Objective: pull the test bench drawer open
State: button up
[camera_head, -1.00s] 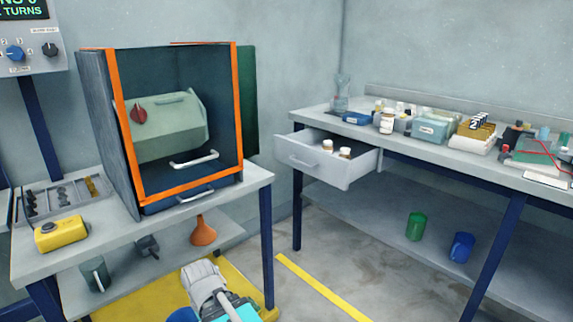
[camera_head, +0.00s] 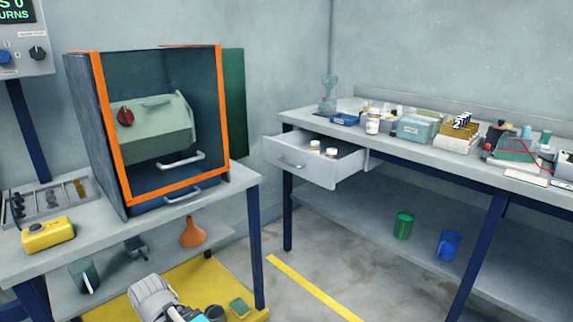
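A light grey drawer (camera_head: 306,172) juts out from the left end of the long bench (camera_head: 420,166) in the head view. Part of my arm shows at the bottom edge, well left of and below the drawer. I see no gripper fingers; the gripper's state is hidden.
An orange-edged cabinet (camera_head: 111,130) stands on the left table (camera_head: 150,208), near a yellow box (camera_head: 47,234). Bottles, boxes and racks crowd the long bench top. Green (camera_head: 403,225) and blue (camera_head: 449,244) cups stand on its lower shelf. The floor before the drawer is clear.

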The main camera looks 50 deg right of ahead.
aim_at(289, 152)
jog(key=k, duration=0.75)
jog(key=z, duration=0.75)
jog(key=i, duration=1)
